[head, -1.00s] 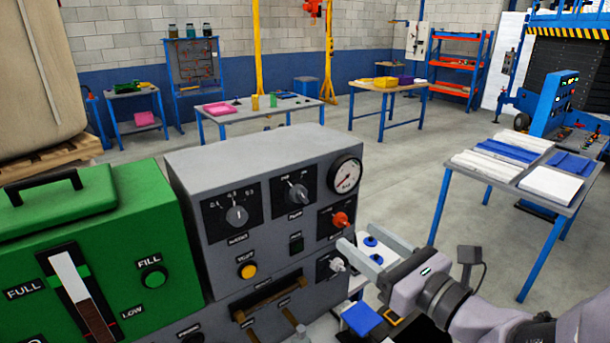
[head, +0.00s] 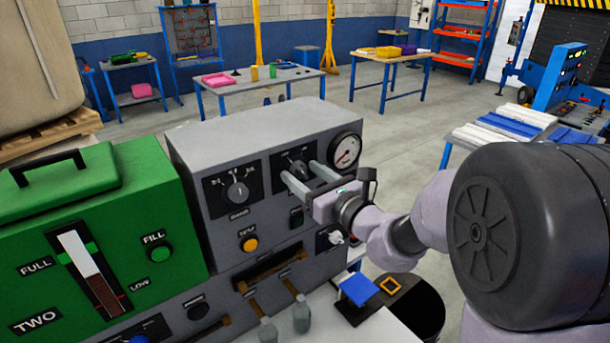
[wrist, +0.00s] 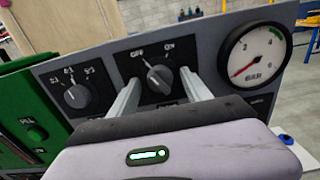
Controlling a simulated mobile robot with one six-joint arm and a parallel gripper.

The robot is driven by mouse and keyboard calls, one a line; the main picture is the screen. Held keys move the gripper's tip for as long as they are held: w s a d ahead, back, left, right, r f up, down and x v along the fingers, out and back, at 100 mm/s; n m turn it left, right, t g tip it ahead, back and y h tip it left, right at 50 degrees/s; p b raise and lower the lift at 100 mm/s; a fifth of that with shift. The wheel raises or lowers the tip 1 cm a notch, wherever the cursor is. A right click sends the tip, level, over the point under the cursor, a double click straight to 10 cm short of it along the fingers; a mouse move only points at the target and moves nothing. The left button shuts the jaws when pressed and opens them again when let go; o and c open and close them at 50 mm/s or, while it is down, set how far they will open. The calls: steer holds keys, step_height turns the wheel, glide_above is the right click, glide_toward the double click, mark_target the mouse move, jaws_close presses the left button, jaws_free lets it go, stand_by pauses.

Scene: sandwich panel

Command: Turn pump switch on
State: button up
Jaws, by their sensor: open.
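The pump switch (head: 297,162) is a round grey knob on a black plate on the front of the grey control box. In the wrist view the knob (wrist: 160,80) sits below the OFF and ON marks, and its pointer appears to lean toward OFF. My gripper (head: 301,172) is in front of this plate with its fingers toward the panel. In the wrist view my gripper (wrist: 159,78) is open, one finger on each side of the knob, with visible gaps. Whether the fingertips reach as deep as the knob is not clear.
A similar numbered knob (head: 238,194) is to the left and a pressure gauge (head: 346,151) to the right. A yellow button (head: 249,244) and a white lever (head: 335,238) are below. A green tank unit (head: 100,240) stands at the left.

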jaws_close()
stand_by(0.3)
steer(key=shift+r+m+p, duration=0.15)
steer(key=shift+m+p, duration=0.85)
steer(key=shift+p, duration=0.25)
steer(key=m+p, duration=0.3)
steer(key=shift+r+m+p, duration=0.1)
steer(key=shift+m+p, duration=0.2)
steer(key=shift+p, duration=0.1)
steer(key=m+p, duration=0.4)
steer(key=shift+f+m+p, duration=0.2)
steer(key=shift+m+p, duration=0.9)
steer(key=shift+p, duration=0.2)
